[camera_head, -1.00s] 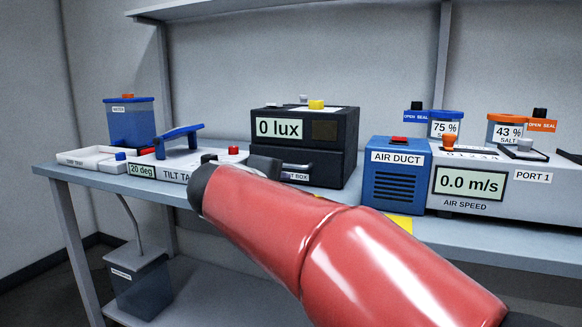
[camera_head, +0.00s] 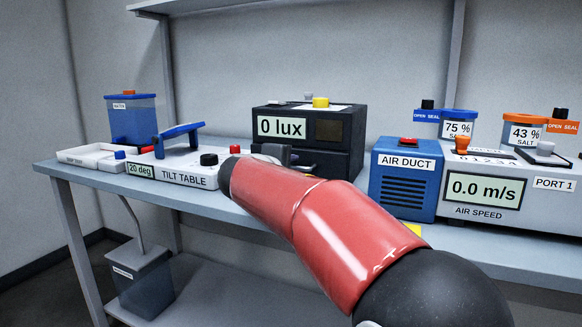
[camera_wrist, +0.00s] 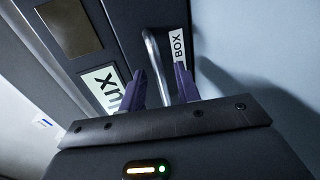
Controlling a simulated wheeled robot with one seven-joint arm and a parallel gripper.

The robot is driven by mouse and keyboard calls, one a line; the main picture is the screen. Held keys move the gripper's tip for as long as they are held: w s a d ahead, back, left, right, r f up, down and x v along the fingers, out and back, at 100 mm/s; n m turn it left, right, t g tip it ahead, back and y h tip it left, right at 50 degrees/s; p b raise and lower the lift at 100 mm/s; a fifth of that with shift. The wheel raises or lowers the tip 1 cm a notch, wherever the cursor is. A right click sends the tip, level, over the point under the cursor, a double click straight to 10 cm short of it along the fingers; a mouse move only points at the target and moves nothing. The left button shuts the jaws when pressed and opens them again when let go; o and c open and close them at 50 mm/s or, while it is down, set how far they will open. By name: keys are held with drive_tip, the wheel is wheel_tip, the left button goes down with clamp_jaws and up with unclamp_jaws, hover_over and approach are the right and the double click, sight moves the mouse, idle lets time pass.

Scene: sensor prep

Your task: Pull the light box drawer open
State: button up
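The light box (camera_head: 355,130) is a dark box with a "0 lux" display, at the back middle of the bench in the head view. Its drawer (camera_head: 328,166) is the lower front part and looks shut; my arm partly covers it. In the wrist view the pale bar handle (camera_wrist: 152,58) stands on the drawer front, beside the "BOX" label. My gripper (camera_wrist: 160,72) is open, with one dark finger on each side of the handle's lower end. I cannot tell whether the fingers touch it. In the head view my gripper (camera_head: 274,153) is at the drawer's left front, mostly hidden.
The tilt table (camera_head: 180,170) stands left of the light box and the blue air duct (camera_head: 403,185) right of it. The air speed unit (camera_head: 482,190) is farther right. A yellow button (camera_head: 320,102) sits on the light box top.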

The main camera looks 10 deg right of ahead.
drive_tip(key=shift+w+d, duration=0.15)
drive_tip(key=shift+c, duration=0.2)
clamp_jaws()
drive_tip(key=b+v, duration=0.1)
drive_tip(key=v, duration=0.2)
drive_tip(key=f+b+v, duration=0.1)
drive_tip(key=b+v, duration=0.1)
drive_tip(key=v, duration=0.2)
drive_tip(key=f+b+v, duration=0.1)
drive_tip(key=v, duration=0.3)
drive_tip(key=shift+s+f+b, duration=0.25)
drive_tip(key=shift+b, duration=0.15)
drive_tip(key=shift+s+a, duration=0.2)
drive_tip(key=shift+a, duration=0.15)
